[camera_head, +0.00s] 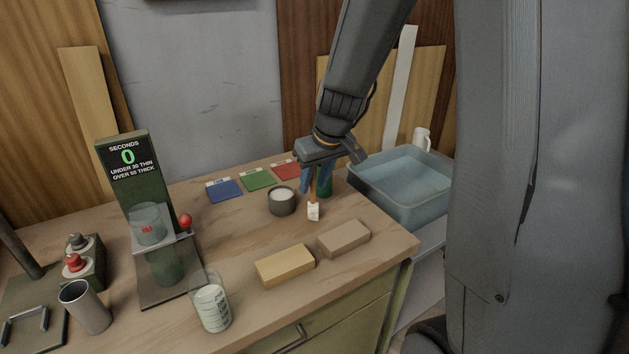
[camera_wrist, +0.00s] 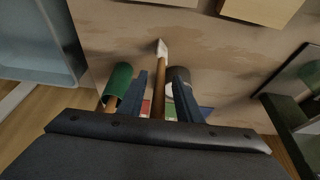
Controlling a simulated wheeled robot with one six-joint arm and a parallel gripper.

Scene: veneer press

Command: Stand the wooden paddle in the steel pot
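The wooden paddle (camera_head: 313,205) has a thin brown handle and a pale, whitish end. It points down, pale end lowest, between the fingers of my gripper (camera_head: 317,183), which looks shut on its handle. In the wrist view the paddle (camera_wrist: 161,70) runs out from between the blue fingers of my gripper (camera_wrist: 161,85). Thin gaps seem to show beside it there, so the contact itself is not clear. Whether the pale end touches the table cannot be told. The steel pot (camera_head: 88,309), a plain grey open cylinder, stands empty-looking at the front left, far from my gripper.
A dark pot with white contents (camera_head: 281,206) and a green cylinder (camera_wrist: 118,80) stand near my gripper. The press (camera_head: 165,270), a measuring beaker (camera_head: 212,310) and two blocks (camera_head: 285,267) lie between or beside. A water tub (camera_head: 385,205) is at right.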

